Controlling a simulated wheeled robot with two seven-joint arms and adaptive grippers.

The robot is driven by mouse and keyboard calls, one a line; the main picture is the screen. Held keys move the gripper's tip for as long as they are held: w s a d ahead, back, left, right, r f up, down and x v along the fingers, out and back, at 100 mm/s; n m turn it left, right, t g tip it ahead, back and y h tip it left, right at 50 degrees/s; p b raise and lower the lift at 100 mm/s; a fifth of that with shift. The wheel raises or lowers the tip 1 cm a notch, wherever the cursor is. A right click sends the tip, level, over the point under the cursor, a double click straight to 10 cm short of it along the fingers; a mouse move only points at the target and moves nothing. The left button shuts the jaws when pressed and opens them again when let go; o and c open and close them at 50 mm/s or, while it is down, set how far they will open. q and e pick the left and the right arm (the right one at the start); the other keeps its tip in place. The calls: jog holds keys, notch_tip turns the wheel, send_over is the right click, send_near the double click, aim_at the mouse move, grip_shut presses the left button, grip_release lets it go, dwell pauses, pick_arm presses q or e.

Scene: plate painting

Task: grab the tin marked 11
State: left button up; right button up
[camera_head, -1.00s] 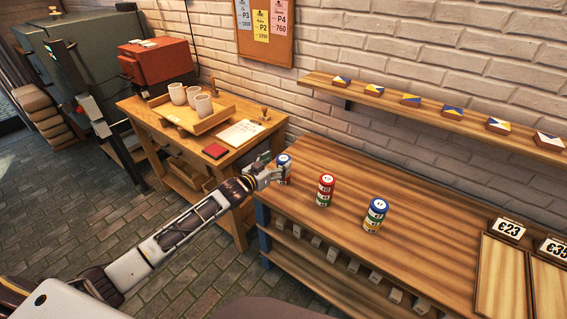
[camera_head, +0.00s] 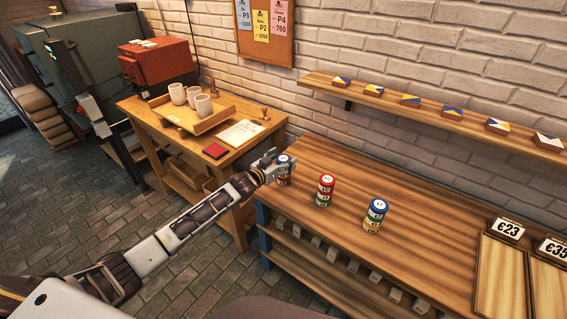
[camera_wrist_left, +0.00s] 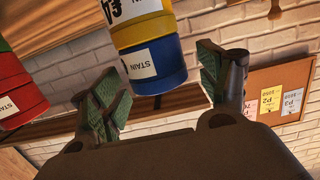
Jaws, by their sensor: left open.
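Three stacks of tins stand on the workbench. The left stack (camera_head: 284,174) has a blue tin on top, the middle stack (camera_head: 325,191) a red one, the right stack (camera_head: 375,216) a blue one. The numbers are too small for me to read surely. My left gripper (camera_head: 277,161) is open at the left stack's top. In the left wrist view, which is upside down, its fingers (camera_wrist_left: 160,84) stand apart on either side of a blue tin (camera_wrist_left: 157,66) with a STAIN label; a yellow tin (camera_wrist_left: 140,30) adjoins it. I cannot tell whether the fingers touch it. My right gripper is not in view.
A side table (camera_head: 150,112) with a wooden tray, cups and papers stands left of the bench. A wall shelf (camera_head: 420,109) runs behind. Price signs (camera_head: 507,229) stand at the right. The bench (camera_head: 430,200) between the right stack and the signs is clear.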

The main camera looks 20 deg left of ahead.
pick_arm(q)
jog(key=shift+w+d, duration=0.15)
jog(key=shift+w, duration=0.2)
dwell(0.3)
jog(key=c, duration=1.2)
